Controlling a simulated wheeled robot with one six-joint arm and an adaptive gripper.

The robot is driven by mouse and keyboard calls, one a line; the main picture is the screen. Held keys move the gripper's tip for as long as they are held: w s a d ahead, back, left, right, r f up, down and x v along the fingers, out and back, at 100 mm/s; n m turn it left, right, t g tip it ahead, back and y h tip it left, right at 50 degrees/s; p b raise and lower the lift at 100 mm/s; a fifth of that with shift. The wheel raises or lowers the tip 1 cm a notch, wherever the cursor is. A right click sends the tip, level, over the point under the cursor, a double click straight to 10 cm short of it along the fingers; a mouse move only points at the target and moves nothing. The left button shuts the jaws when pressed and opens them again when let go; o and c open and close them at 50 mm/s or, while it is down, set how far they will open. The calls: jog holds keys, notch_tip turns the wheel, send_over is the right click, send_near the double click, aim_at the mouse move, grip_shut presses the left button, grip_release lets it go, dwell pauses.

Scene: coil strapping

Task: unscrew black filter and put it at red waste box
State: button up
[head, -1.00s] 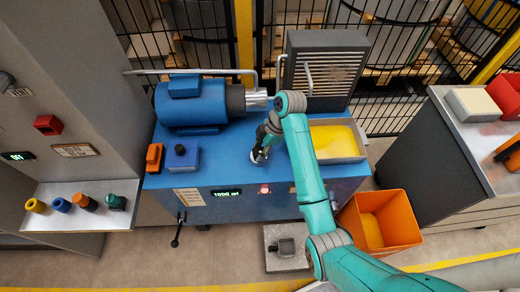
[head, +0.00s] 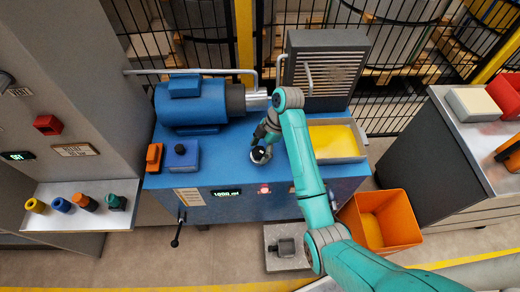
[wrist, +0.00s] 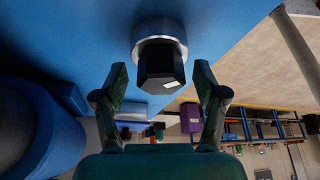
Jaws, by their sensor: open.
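The black filter (wrist: 160,64) sits in a silver ring on the blue machine's face in the wrist view. In the head view the filter (head: 260,154) is small and dark at the front of the blue top. My gripper (wrist: 161,80) is open, with one finger on each side of the filter. The filter lies between and just beyond the fingertips, and I see gaps on both sides. In the head view my gripper (head: 263,143) is right at the filter and partly hides it. An orange-red box (head: 405,222) with yellow inside stands on the floor to the right.
A blue motor (head: 190,103) and a grey vented box (head: 322,70) stand behind on the blue machine (head: 230,170). A tray with a yellow inside (head: 337,140) is right of my arm. A shelf (head: 75,218) with several coloured caps is at left.

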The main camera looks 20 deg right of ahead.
jog(key=m+t, duration=0.2)
jog(key=m, duration=0.3)
jog(key=shift+s, duration=0.15)
jog(key=m, duration=0.3)
jog(key=m+t+h, duration=0.1)
jog(key=m, duration=0.1)
jog(key=shift+a+m+t+h, duration=0.1)
jog(key=shift+m+t+h, duration=0.2)
jog(key=shift+m, duration=0.1)
jog(key=m+h, duration=0.1)
jog(key=m, duration=0.2)
jog(key=m+t+h, duration=0.1)
jog(key=m, duration=0.2)
jog(key=shift+a, duration=0.15)
jog(key=m+h, duration=0.2)
jog(key=m, duration=0.3)
grip_shut()
jog(key=n+y, duration=0.2)
jog(key=n, duration=0.3)
jog(key=shift+s+n+y, duration=0.1)
jog(key=shift+n+y, duration=0.3)
jog(key=shift+n, duration=1)
